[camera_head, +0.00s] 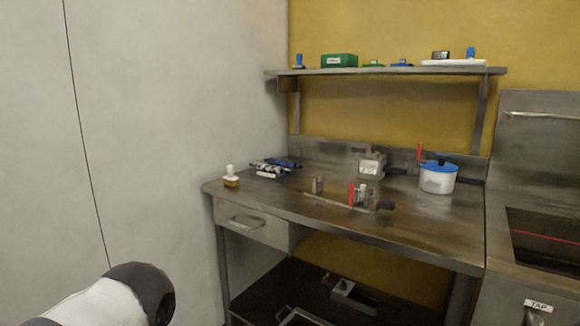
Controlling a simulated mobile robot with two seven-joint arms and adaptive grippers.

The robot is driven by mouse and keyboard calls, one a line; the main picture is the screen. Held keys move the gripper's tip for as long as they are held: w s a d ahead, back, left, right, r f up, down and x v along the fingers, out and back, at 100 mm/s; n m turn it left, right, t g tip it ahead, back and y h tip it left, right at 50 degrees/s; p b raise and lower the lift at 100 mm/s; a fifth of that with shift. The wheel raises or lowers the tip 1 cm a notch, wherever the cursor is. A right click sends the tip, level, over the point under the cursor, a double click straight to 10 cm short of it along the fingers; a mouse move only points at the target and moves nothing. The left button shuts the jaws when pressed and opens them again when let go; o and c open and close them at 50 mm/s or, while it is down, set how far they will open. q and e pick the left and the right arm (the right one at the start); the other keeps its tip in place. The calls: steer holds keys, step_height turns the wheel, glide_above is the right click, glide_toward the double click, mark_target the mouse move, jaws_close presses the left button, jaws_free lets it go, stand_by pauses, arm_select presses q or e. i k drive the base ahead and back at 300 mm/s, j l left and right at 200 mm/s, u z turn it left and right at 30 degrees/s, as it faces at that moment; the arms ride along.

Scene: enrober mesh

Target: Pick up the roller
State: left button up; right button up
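No object can be surely told as the roller at this size. A cluster of small blue, black and grey pieces (275,166) lies at the back left of the steel worktable (420,235). A low metal fixture (335,204) with upright posts, a red upright part (351,193) and a dark end piece lies near the middle of the table. Both my grippers are out of view; only a white and black rounded part of my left arm shows at the bottom left.
A white-topped brush-like item (231,177) stands at the table's left corner. A blue-lidded pot (437,177) and a metal box (371,166) stand towards the back. A shelf (400,71) with several items hangs above. The table's front right is clear. A wall is at left.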

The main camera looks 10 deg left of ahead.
mark_target(277, 170)
steer(key=i+j+z, duration=0.25)
steer(key=j, duration=0.2)
steer(key=j+z, duration=0.25)
steer(key=j, duration=0.2)
steer(key=j+z, duration=0.25)
steer(key=j, duration=0.25)
